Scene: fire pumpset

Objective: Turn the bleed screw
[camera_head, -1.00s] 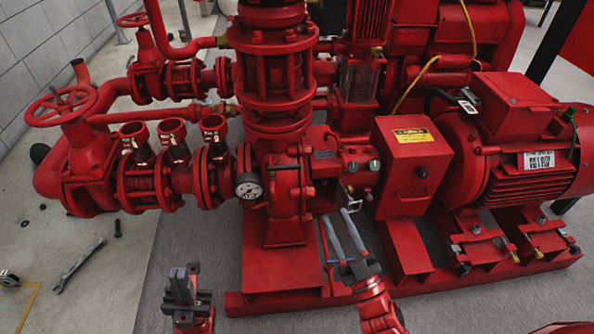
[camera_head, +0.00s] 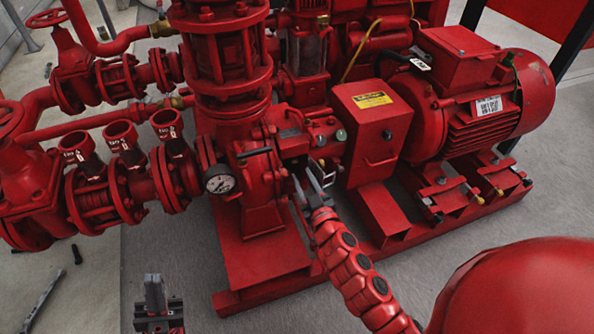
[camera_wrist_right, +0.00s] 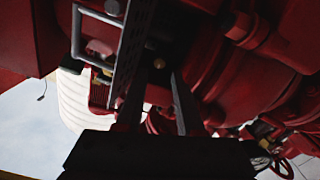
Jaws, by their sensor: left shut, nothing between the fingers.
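My right gripper (camera_head: 314,182) is up against the front of the red pump (camera_head: 262,190), right of the pressure gauge (camera_head: 219,180). In the right wrist view its two fingers (camera_wrist_right: 158,84) stand apart with a gap between them. A small brass-coloured round head (camera_wrist_right: 158,63) shows in line with this gap; I cannot tell whether it is the bleed screw or whether the fingers touch it. In the head view the gripper and pump parts hide this spot. My left gripper (camera_head: 155,292) is shut and empty, low over the floor at the bottom left.
The red control box (camera_head: 374,125) and motor (camera_head: 478,105) stand right of my right gripper. Pipes and valves (camera_head: 95,180) fill the left. The pump's base frame (camera_head: 262,262) runs below. Bare floor (camera_head: 190,250) lies around my left gripper. A wrench (camera_head: 45,297) lies at lower left.

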